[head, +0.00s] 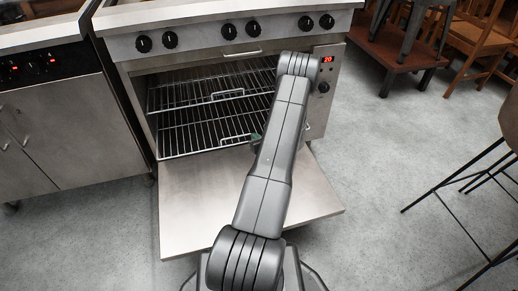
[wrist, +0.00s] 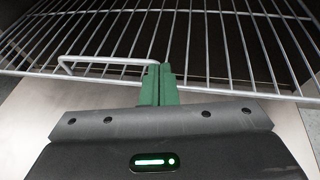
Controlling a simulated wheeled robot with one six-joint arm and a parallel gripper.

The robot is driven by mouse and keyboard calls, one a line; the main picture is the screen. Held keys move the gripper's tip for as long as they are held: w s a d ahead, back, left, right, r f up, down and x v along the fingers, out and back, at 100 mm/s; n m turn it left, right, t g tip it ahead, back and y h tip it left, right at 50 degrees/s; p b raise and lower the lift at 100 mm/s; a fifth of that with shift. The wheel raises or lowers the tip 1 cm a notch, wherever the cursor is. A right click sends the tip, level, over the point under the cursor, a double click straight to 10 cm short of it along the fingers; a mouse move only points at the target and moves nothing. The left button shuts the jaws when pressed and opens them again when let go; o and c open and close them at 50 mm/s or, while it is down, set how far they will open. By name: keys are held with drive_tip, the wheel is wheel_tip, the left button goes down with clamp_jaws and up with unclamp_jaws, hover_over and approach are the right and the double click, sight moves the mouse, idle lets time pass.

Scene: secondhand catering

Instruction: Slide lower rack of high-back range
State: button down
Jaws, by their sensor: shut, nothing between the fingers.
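The high-back range (head: 140,78) stands ahead with its oven door (head: 185,210) folded down open. Inside are an upper rack (head: 180,92) and a lower rack (head: 190,135), both of bare wire. The lower rack has a wire loop handle at its front, partly behind my arm in the head view. In the wrist view a rack (wrist: 215,40) fills the top, with its loop handle (wrist: 95,61) left of my fingers. My gripper (wrist: 158,72) is shut and empty, its green fingertips at the rack's front edge, beside the handle's right end. I cannot tell whether they touch.
The open door lies below my arm. A steel cabinet (head: 75,130) stands close on the left. A dark metal stool (head: 480,180) is at the right, and wooden chairs (head: 470,30) are behind. The floor (head: 370,160) right of the range is clear.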

sight(248, 124)
drive_tip(key=w+b, duration=0.1)
drive_tip(key=w, duration=0.3)
drive_tip(key=w+a+b, duration=0.1)
drive_tip(key=w, duration=0.3)
drive_tip(key=w+a+b, duration=0.1)
drive_tip(key=w, duration=0.3)
drive_tip(key=shift+w+a+f, duration=0.15)
drive_tip(key=shift+w+a, duration=0.1)
drive_tip(key=shift+w+b, duration=0.2)
drive_tip(key=shift+b, duration=0.1)
drive_tip(key=shift+w+r, duration=0.15)
drive_tip(key=shift+r, duration=0.1)
